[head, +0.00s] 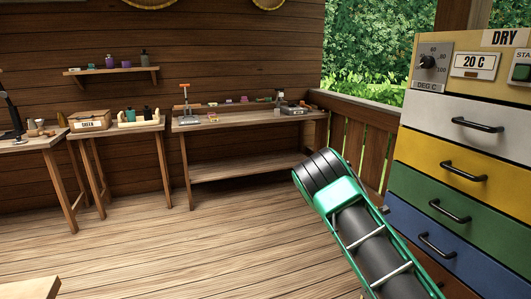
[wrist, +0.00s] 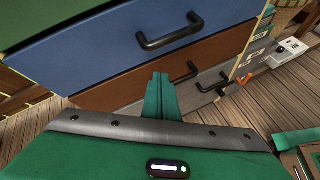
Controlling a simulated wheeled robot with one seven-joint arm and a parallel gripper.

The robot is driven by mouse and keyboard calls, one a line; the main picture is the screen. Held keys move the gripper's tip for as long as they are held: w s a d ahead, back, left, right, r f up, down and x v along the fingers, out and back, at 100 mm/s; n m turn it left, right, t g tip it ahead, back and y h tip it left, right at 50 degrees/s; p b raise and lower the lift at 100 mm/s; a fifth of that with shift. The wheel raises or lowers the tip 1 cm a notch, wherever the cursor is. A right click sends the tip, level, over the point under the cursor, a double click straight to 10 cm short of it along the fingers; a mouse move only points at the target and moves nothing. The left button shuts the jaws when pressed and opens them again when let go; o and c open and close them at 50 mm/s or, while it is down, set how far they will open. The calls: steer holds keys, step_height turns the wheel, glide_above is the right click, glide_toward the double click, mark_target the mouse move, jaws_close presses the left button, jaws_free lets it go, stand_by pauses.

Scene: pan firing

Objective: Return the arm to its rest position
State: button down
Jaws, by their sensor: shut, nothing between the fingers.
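My arm (head: 368,238) shows in the head view at the lower right, green and black, in front of the drawer cabinet. The gripper itself is not visible in the head view. In the wrist view my gripper (wrist: 160,82) has its green fingers together with nothing between them. The fingers point toward the cabinet's lower drawers. The blue drawer (wrist: 130,50) and its dark handle (wrist: 170,32) are just beyond the fingertips. I cannot tell the exact gap between fingers and drawer fronts.
The cabinet has a white drawer (head: 460,115), a yellow drawer (head: 445,160) and a green drawer (head: 425,195), all apparently closed. Workbenches (head: 240,122) with tools line the back wall. A wooden railing (head: 365,112) stands at the right. The floor (head: 200,250) in the middle is clear.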

steer(key=s+r+m+g+y, duration=0.1)
steer(key=s+r+m+y, duration=0.45)
steer(key=s, duration=0.55)
steer(key=s+r+m+g+y, duration=0.1)
steer(key=s+r+m+y, duration=0.1)
steer(key=s+r+m, duration=0.8)
steer(key=s+a+r+m+y, duration=0.1)
steer(key=s+a+r, duration=0.1)
steer(key=s, duration=0.6)
steer(key=s+a+r+m+t+y, duration=0.1)
steer(key=s+a, duration=0.3)
steer(key=s, duration=0.5)
steer(key=s+a+r+m+y, duration=0.2)
steer(key=s+a+r+m, duration=0.1)
steer(key=s, duration=0.5)
steer(key=shift+s+a+r, duration=0.15)
steer(key=shift+s+a, duration=0.25)
steer(key=shift+a, duration=0.2)
steer(key=shift+d+m, duration=0.1)
steer(key=shift+m, duration=0.15)
